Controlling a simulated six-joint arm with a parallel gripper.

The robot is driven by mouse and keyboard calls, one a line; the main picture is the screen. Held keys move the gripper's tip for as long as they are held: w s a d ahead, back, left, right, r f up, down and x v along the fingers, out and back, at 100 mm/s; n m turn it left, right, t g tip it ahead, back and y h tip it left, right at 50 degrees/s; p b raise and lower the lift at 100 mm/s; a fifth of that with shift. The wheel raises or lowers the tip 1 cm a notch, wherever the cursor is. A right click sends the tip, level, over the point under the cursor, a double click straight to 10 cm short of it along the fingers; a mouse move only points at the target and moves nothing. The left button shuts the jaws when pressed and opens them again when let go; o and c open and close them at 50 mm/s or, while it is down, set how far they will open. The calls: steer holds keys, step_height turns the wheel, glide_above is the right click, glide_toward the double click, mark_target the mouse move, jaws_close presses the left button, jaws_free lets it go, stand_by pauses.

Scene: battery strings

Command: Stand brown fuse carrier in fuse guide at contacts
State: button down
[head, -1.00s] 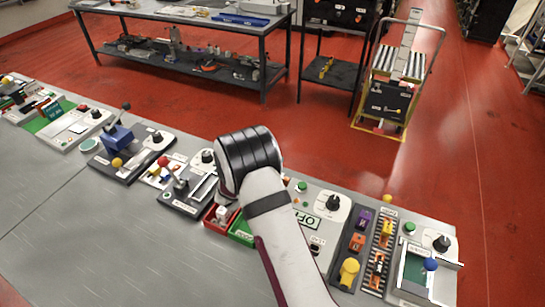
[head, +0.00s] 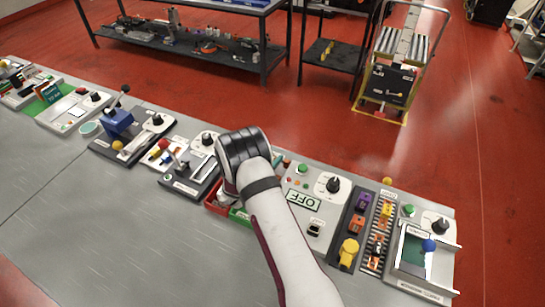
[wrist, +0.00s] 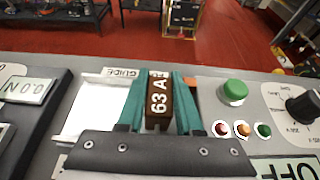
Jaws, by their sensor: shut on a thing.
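In the wrist view the brown fuse carrier (wrist: 158,98), marked "63 A", is upright in the picture between the two teal fingers of my gripper (wrist: 159,90), which is shut on it. The carrier's lower end is hidden behind the dark gripper body. A label (wrist: 122,72) reading "GUIDE" is on the bench unit left of the carrier, above a white plate (wrist: 92,108). The fuse guide itself and its contacts cannot be made out. In the head view my wrist hides the fingers and carrier, above the red and green trays.
A green button (wrist: 234,92), small coloured lamps and a black knob (wrist: 303,105) stand right of the gripper. In the head view the red tray (head: 214,204) is partly covered by my arm. A panel with an "OFF" sign (head: 301,197) is to its right. The near bench is clear.

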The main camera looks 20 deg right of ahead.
steer(key=shift+f, duration=0.1)
stand_by(0.3)
steer(key=c, duration=0.5)
jaws_free()
steer(key=v, duration=1.5)
steer(key=shift+s+a, duration=0.3)
steer(key=shift+a, duration=0.05)
